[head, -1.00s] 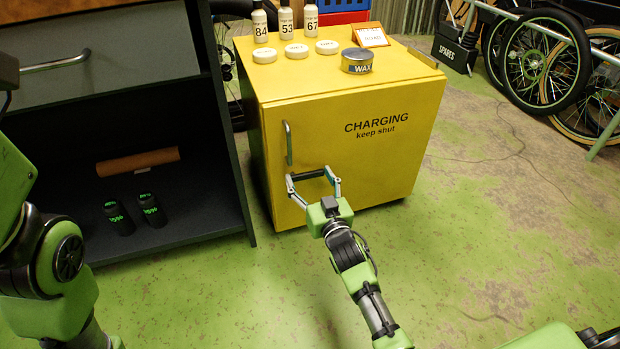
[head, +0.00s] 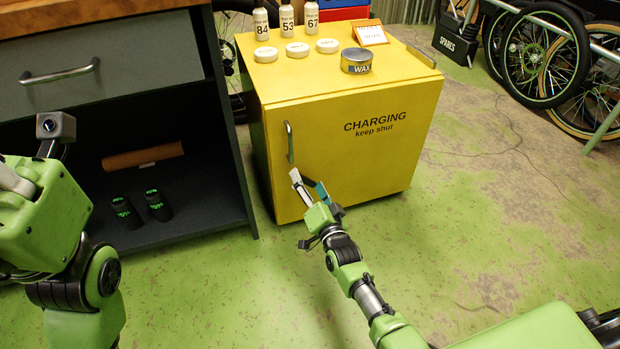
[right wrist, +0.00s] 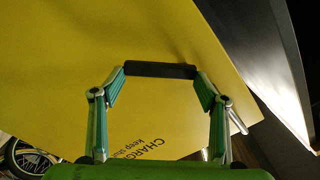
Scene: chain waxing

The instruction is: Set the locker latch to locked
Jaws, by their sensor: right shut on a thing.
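The yellow locker (head: 400,160) stands with its door shut, marked "CHARGING keep shut". My right gripper (head: 307,178) is at the lower left of the door, below the metal pull handle (head: 289,143). In the right wrist view its fingers (right wrist: 160,72) are shut on the two ends of a short black bar (right wrist: 160,70), which looks like the latch, against the yellow door. In the head view the fingers mostly hide this bar, and no lock marking can be read. My left gripper (head: 15,184) shows only partly at the left edge; its fingertips are out of sight.
A wax tin (head: 356,61), white pucks (head: 298,50), numbered bottles (head: 288,20) and a small sign (head: 371,34) stand on the locker. A dark open cabinet (head: 225,160) stands to its left. Wheels (head: 545,55) stand at the right. Floor in front is free.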

